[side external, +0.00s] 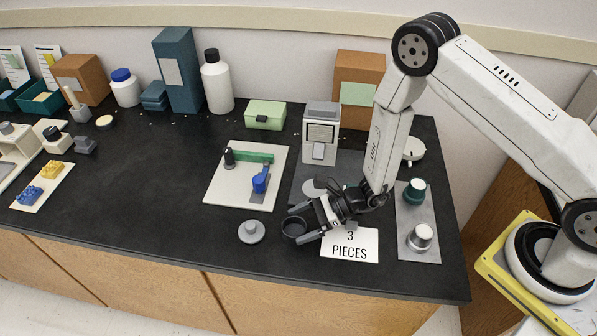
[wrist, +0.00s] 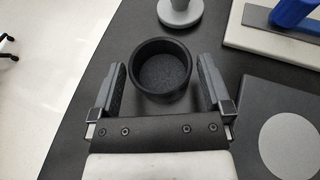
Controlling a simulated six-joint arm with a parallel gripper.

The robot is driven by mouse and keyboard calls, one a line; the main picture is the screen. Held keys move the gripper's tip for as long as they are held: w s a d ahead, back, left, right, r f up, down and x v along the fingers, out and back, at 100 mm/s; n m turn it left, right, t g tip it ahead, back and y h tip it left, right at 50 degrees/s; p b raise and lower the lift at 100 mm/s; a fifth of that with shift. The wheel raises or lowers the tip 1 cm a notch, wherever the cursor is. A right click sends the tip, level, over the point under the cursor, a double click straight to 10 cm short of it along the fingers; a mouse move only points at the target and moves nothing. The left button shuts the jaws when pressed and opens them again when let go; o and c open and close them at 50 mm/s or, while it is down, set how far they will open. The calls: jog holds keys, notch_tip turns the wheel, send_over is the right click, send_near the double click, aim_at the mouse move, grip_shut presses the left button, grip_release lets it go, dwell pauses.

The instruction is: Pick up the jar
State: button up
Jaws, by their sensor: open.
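A dark, round, open-topped jar (side external: 294,228) stands upright on the black worktop near its front edge. In the wrist view the jar (wrist: 163,74) shows a thick rim and a dark, grainy inside floor. My gripper (side external: 303,222) is low over the worktop with its fingers pointing toward the left and the jar between them. In the wrist view my gripper (wrist: 161,78) is open, one finger on each side of the jar, with narrow gaps.
A grey stemmed disc (side external: 251,232) stands just left of the jar. A white board (side external: 225,188) with a blue-handled device lies behind. A grey tray (side external: 418,250) with two lidded containers is at right. The left-centre worktop is clear.

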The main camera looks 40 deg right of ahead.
aim_at(301, 230)
dwell(0.5)
jog(key=c, duration=1.3)
jog(key=shift+c, duration=0.2)
notch_tip(301, 230, up, 10)
dwell(0.5)
